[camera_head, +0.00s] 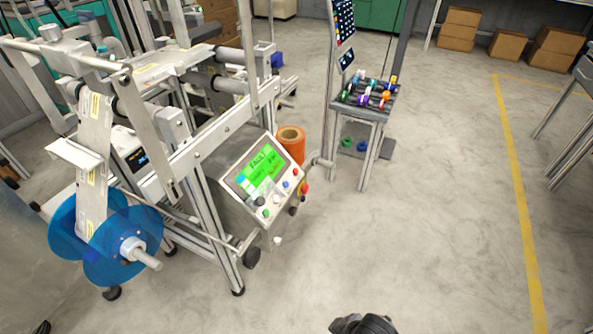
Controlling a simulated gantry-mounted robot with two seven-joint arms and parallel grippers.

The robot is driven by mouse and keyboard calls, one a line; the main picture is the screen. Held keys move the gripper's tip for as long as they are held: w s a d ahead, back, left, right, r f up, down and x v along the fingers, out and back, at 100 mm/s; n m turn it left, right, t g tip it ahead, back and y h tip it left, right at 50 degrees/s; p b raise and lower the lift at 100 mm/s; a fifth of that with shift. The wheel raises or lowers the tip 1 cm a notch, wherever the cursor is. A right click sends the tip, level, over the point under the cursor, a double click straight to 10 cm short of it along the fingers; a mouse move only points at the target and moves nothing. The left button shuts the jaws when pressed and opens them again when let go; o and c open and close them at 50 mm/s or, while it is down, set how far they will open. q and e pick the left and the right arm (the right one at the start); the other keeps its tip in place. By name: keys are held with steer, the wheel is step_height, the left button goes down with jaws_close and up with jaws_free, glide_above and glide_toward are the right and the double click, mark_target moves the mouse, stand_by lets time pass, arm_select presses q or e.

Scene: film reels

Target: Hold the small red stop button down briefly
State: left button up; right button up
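A small red button (295,171) is at the row's upper right end, near a blue button (286,184). A green button (266,214) is at the lower end. A larger red knob (304,188) is on the panel's right side. A dark part of mine, probably my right gripper (363,325), shows at the bottom edge, well away from the panel; its fingers cannot be made out. My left gripper is not in view.
The machine frame with a blue reel (108,245) fills the left. An orange roll (291,146) stands behind the panel, and a small stand (368,106) with coloured items is beyond it. Bare concrete floor (420,230) lies right of the panel. Cardboard boxes (459,29) are at the back.

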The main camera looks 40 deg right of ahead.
steer(key=shift+c, duration=0.5)
jaws_close()
stand_by(1.2)
